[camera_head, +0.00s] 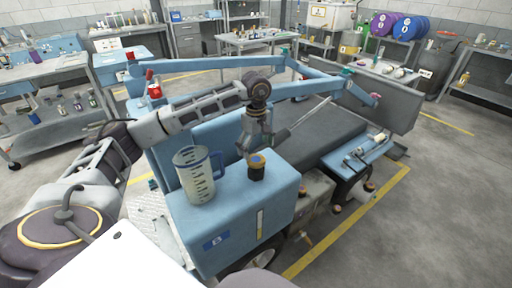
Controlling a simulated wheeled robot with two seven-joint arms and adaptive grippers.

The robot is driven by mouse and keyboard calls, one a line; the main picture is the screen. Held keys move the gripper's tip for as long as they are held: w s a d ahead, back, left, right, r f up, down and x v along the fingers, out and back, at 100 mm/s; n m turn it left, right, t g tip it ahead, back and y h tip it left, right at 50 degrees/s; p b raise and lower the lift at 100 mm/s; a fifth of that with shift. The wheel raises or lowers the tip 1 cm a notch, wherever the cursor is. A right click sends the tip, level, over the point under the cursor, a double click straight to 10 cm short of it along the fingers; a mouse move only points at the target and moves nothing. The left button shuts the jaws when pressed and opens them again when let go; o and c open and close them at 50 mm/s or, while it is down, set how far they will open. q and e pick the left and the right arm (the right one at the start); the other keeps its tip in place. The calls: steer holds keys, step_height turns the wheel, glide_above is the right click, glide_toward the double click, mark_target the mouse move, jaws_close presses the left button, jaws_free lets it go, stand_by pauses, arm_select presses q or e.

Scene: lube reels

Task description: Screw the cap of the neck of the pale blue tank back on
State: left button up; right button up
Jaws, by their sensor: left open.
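The pale blue tank (240,195) is the box-shaped block in front of me, with a label low on its near face. A short black neck (257,174) stands upright on its top, topped by a yellow-orange cap with a grey centre (257,161). I cannot tell how tightly the cap sits on the neck. My left gripper (252,147) comes in from the left, points down and is open just above the cap. Its fingers are small in the picture, so the exact gap to the cap is unclear. My right gripper is out of view.
A clear measuring jug (193,175) stands on the tank top, left of the neck. A grey rod (308,120) slants up just right of my left gripper. Blue frame bars (205,64) cross behind. A blue side tray (358,152) holds tools.

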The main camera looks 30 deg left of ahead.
mark_target(256, 159)
arm_select(q)
steer(key=shift+r+p, duration=0.75)
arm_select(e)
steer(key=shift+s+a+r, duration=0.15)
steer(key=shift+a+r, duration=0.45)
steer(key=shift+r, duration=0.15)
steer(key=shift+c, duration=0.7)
arm_select(q)
step_height(256, 159, up, 7)
steer(key=n+p, duration=0.2)
steer(key=p, duration=0.6)
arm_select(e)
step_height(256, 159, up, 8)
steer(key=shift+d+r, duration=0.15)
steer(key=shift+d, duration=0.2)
arm_select(q)
steer(key=shift+f, duration=0.1)
steer(key=shift+f+p, duration=1.2)
steer(key=shift+f, duration=5.6)
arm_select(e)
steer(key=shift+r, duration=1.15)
arm_select(q)
steer(key=shift+c, duration=0.5)
